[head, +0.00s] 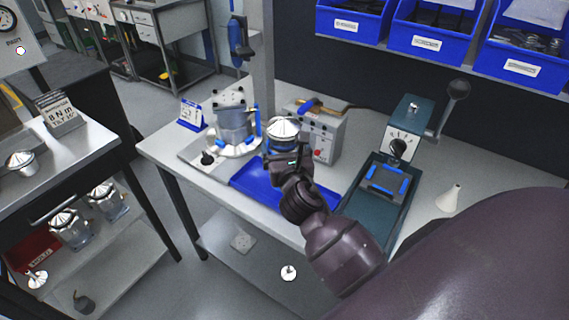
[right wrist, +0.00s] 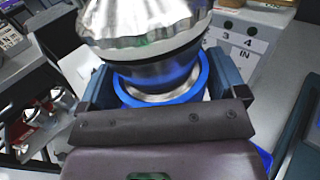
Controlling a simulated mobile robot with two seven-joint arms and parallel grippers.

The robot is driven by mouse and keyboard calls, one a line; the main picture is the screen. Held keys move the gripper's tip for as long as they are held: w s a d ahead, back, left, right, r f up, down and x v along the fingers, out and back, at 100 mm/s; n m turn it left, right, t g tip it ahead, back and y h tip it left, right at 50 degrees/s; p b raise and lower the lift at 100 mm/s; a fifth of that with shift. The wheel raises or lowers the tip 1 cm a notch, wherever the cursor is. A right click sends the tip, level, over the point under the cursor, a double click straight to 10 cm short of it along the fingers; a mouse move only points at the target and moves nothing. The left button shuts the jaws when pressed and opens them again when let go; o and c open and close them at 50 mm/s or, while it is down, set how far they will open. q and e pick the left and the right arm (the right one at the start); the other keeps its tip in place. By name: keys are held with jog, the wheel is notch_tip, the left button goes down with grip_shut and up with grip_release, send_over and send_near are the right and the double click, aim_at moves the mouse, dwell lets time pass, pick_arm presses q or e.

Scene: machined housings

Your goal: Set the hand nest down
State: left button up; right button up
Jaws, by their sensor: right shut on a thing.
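My right gripper (head: 286,157) is shut on the hand nest, a blue ring-shaped holder (right wrist: 204,76) that shows between its two fingers in the right wrist view. A silver, cone-topped metal part (head: 283,128) sits upright in the nest; its ribbed top (right wrist: 140,20) fills the upper middle of the right wrist view. In the head view the nest is over or beside the back of a blue mat (head: 250,180) on the bench. I cannot tell whether it touches anything below. My left gripper is not in view.
A clear-bodied fixture (head: 236,125) stands left of the nest. A grey control box (head: 322,135) is close behind it. Blue bins (head: 425,42) hang above the bench's back.

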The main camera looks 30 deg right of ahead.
notch_tip(320, 180, down, 4)
jog(key=shift+f+b, duration=0.1)
jog(key=shift+b, duration=0.6)
jog(key=o, duration=1)
jog(key=shift+f, duration=0.1)
jog(key=shift+c, duration=0.2)
